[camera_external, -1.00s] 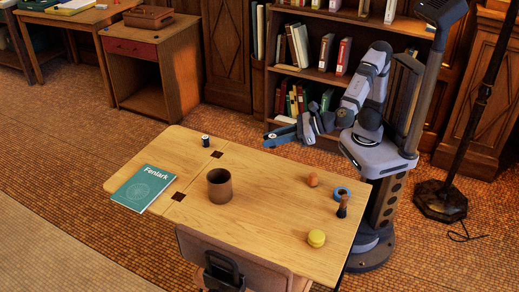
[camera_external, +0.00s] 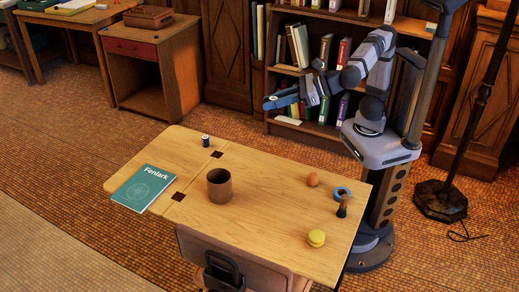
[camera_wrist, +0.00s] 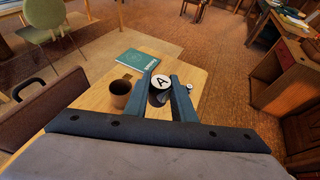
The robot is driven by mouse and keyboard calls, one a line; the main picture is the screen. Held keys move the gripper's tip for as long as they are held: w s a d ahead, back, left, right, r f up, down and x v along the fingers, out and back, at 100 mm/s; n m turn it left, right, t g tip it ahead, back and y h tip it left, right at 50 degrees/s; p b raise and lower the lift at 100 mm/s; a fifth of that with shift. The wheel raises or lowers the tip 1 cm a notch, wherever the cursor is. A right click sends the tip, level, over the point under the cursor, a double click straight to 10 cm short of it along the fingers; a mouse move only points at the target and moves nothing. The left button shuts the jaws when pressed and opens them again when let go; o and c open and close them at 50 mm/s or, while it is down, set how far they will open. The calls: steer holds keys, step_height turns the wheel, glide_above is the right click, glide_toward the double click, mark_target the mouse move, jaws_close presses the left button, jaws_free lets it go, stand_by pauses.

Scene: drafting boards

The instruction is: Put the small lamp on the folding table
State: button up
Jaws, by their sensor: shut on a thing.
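My gripper (camera_external: 268,103) is raised above and behind the far edge of the wooden folding table (camera_external: 262,190). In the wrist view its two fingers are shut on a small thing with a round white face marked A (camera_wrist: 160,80). I see a dark part below that face. I cannot tell whether this is the small lamp, and its lower part is mostly hidden by the fingers. No other thing on the table is clearly a small lamp. The table also shows below the fingers in the wrist view (camera_wrist: 95,100).
On the table are a teal book (camera_external: 144,188), a brown cup (camera_external: 219,186), a small dark white-topped cylinder (camera_external: 205,141), an orange egg-like thing (camera_external: 312,179), a blue ring (camera_external: 342,191), a dark-topped stamp-like thing (camera_external: 342,206) and a yellow round thing (camera_external: 316,238). The table's middle right is clear.

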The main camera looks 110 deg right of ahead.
steer(key=shift+a, duration=0.1)
steer(key=shift+a, duration=0.3)
steer(key=s+a+f+n+y, duration=0.1)
steer(key=a+n+y, duration=0.1)
steer(key=a, duration=0.4)
steer(key=n+t+y+p, duration=0.1)
steer(key=n+y+p, duration=0.1)
steer(key=n+y, duration=0.15)
glide_above(314, 204)
step_height(314, 204, down, 17)
steer(key=shift+s+r+m, duration=0.1)
steer(key=shift+r+m, duration=0.05)
steer(key=shift+m, duration=0.3)
steer(key=shift+h, duration=0.25)
steer(key=shift+f+b, duration=1.35)
steer(key=shift+f, duration=3.65)
